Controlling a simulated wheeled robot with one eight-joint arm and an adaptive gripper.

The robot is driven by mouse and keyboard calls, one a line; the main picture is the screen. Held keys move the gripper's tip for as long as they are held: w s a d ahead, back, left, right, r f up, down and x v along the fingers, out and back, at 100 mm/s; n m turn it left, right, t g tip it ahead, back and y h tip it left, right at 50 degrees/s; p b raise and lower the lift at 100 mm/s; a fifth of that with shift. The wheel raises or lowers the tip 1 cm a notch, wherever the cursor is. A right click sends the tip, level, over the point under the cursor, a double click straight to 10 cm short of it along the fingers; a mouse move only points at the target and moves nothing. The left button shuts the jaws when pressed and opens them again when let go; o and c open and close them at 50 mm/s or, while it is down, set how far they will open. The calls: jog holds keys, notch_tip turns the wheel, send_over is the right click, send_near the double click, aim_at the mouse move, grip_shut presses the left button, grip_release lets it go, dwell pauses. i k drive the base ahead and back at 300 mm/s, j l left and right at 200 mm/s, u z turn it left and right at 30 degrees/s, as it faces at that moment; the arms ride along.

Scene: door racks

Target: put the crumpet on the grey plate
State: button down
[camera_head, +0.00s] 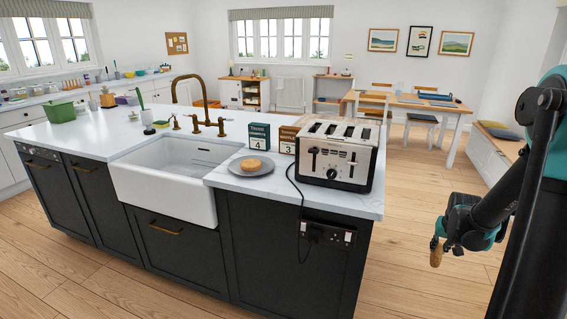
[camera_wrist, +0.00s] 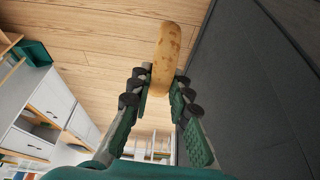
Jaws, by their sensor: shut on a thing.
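A crumpet (camera_wrist: 166,58) stands edge-on between the fingertips of my gripper (camera_wrist: 158,88) in the wrist view. My gripper (camera_head: 440,240) is shut on it. In the head view the held crumpet (camera_head: 436,254) hangs low over the wooden floor, right of the island and below its worktop. The grey plate (camera_head: 235,168) lies on the white worktop, left of the toaster. Another round, browned crumpet-like piece (camera_head: 251,164) lies on that plate.
A steel toaster (camera_head: 336,155) stands at the worktop's right end, between my gripper and the plate. Two boxes (camera_head: 260,137) (camera_head: 288,139) stand behind the plate. A white sink (camera_head: 165,185) is to the left. The floor (camera_head: 400,285) right of the island is clear.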

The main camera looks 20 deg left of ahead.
aim_at(263, 169)
jog(key=i+j+z, duration=0.15)
jog(key=j+z, duration=0.65)
jog(key=j, duration=0.25)
jog(key=k+j, duration=0.15)
jog(key=j, duration=0.15)
jog(key=k+j+z, duration=0.15)
jog(key=j, duration=0.2)
